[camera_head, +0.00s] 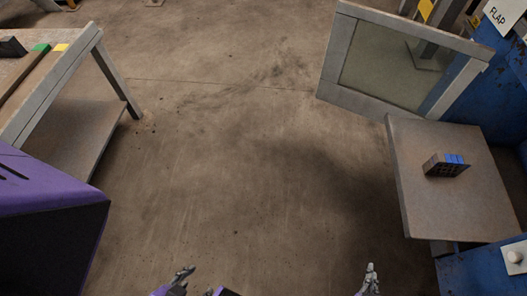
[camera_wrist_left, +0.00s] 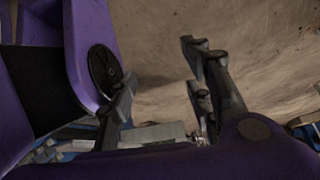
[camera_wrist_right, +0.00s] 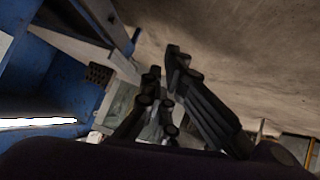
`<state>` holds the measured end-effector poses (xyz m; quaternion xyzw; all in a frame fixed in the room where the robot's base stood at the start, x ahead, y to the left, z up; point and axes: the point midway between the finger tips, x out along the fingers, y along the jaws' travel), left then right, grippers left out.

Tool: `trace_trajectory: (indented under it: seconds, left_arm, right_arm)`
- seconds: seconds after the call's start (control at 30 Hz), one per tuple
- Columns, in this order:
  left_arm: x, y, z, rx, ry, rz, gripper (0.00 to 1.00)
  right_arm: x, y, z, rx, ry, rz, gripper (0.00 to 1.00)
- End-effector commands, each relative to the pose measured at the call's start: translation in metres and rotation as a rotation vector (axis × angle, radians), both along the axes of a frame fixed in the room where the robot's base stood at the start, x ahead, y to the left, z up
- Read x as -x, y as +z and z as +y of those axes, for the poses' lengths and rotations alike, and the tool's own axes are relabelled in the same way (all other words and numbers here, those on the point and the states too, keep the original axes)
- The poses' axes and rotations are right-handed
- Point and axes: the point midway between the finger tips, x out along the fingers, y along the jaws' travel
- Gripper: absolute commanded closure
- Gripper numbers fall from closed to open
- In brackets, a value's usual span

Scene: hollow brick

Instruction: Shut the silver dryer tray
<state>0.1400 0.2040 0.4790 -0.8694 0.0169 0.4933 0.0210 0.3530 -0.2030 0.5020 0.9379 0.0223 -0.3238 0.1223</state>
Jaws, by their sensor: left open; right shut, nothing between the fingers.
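The silver dryer tray (camera_head: 415,180) is a flat grey plate on the right side of the head view. It sticks out from the blue machine (camera_head: 500,262). A small dark hollow brick (camera_head: 437,168) with blue marks on top lies on it. My left gripper (camera_head: 193,279) is at the bottom edge, open and empty, well left of the tray. Its spread fingers show in the left wrist view (camera_wrist_left: 162,68). My right gripper (camera_head: 370,277) is at the bottom edge, left of and nearer than the tray, apart from it. Its fingers are together and empty in the right wrist view (camera_wrist_right: 163,66).
A grey-framed door with a glass pane (camera_head: 385,68) stands open behind the tray, near a sign reading FLAP (camera_head: 499,18). A white knob (camera_head: 514,257) is on the blue front at lower right. A table (camera_head: 60,85) stands at left. The middle floor is clear.

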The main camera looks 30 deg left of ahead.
Motion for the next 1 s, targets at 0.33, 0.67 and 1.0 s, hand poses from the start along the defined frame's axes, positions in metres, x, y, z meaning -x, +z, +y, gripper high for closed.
trace_trajectory:
  seconds: [0.33, 0.67, 1.0]
  left_arm:
    - [0.006, -0.097, 0.000, 0.006, -0.001, 0.051, 0.54]
    - [0.007, -0.120, 0.007, -0.001, -0.006, 0.075, 0.54]
    - [0.014, -0.131, 0.008, -0.002, -0.001, 0.092, 0.54]
  right_arm:
    - [-0.228, -0.033, 0.014, 0.603, 0.247, -0.408, 1.00]
    - [-0.291, -0.032, 0.066, 1.219, 0.540, -0.601, 1.00]
    - [-0.335, -0.031, 0.073, 1.245, 0.552, -0.609, 1.00]
